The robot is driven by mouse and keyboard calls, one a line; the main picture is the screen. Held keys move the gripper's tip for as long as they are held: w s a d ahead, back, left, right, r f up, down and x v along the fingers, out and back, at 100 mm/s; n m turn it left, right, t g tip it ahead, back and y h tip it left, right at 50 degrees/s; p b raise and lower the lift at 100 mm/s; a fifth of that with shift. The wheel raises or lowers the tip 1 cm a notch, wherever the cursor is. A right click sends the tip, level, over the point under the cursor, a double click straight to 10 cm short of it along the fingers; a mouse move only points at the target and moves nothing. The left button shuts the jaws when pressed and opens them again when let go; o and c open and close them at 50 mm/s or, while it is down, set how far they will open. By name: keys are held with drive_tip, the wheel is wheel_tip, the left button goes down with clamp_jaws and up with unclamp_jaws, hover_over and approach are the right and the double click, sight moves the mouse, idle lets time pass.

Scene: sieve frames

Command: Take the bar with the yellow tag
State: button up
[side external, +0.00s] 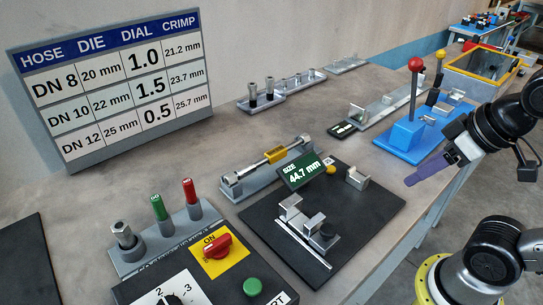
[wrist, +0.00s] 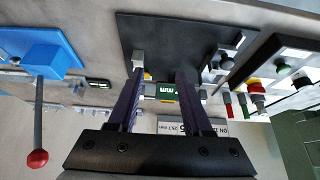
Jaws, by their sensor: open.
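A metal bar (side external: 246,166) with fittings at both ends lies along a grey holder (side external: 240,188) on the bench, in the middle of the side external view. A yellow tag (side external: 276,154) is on the bar. My gripper (side external: 408,181) is at the right in the side external view, above the bench's front edge and well apart from the bar. In the wrist view its two purple fingers (wrist: 160,75) stand wide apart with nothing held between them. I cannot make out the bar clearly in the wrist view.
A black plate (side external: 345,215) with metal blocks and a green 44.7 mm display (side external: 306,170) stands between bar and gripper. A blue base (side external: 410,140) with a tall red-knobbed lever (side external: 415,64) is behind. A control box (side external: 222,258) and a chart board (side external: 110,80) are left.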

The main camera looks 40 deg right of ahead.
drive_tip(key=shift+o, duration=1.3)
